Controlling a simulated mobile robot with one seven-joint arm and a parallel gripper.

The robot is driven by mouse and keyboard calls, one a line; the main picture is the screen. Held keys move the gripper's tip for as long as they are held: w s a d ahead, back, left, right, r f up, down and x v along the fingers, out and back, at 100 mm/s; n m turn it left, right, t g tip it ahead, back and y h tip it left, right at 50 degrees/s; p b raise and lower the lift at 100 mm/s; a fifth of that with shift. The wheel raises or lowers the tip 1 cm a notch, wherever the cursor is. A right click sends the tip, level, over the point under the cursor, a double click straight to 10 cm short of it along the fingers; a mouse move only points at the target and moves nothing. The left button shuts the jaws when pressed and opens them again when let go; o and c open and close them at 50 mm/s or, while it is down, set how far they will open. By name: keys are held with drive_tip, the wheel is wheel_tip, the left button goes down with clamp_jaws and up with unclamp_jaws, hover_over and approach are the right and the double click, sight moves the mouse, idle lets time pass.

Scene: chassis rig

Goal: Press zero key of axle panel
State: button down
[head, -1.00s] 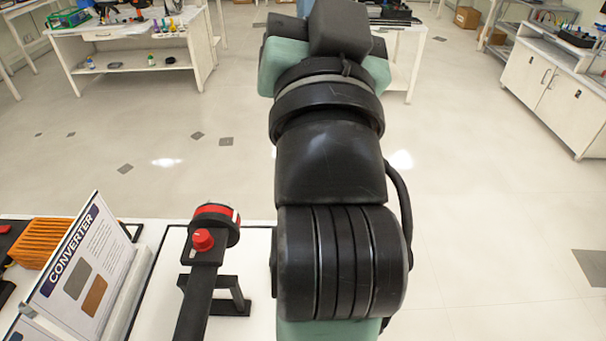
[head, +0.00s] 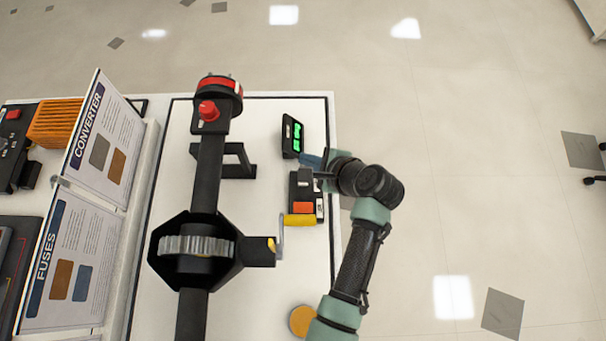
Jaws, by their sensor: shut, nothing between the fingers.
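The likely axle panel (head: 292,136) is a small black box with bright green displays, standing near the right edge of the white table. I cannot make out its zero key; the lower part of the panel lies close to my gripper. My gripper (head: 306,160) is shut and empty, at the panel's lower right end. Whether it touches the panel cannot be told from this view. The black axle (head: 209,172) with a red hub runs along the table to the left of the panel.
A black box with an orange button (head: 303,207) and a yellow cylinder (head: 299,220) lie just below my gripper. A yellow disc (head: 303,321) is near the front. Converter (head: 104,135) and fuses (head: 62,262) boards stand at left. Open floor lies right of the table.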

drive_tip(key=shift+s+f, duration=0.1)
drive_tip(key=shift+f, duration=0.05)
wheel_tip(320, 180, down, 8)
drive_tip(key=b, duration=0.8)
drive_tip(key=shift+f, duration=0.4)
drive_tip(key=shift+f, duration=0.15)
idle(1.5)
drive_tip(key=shift+f, duration=0.25)
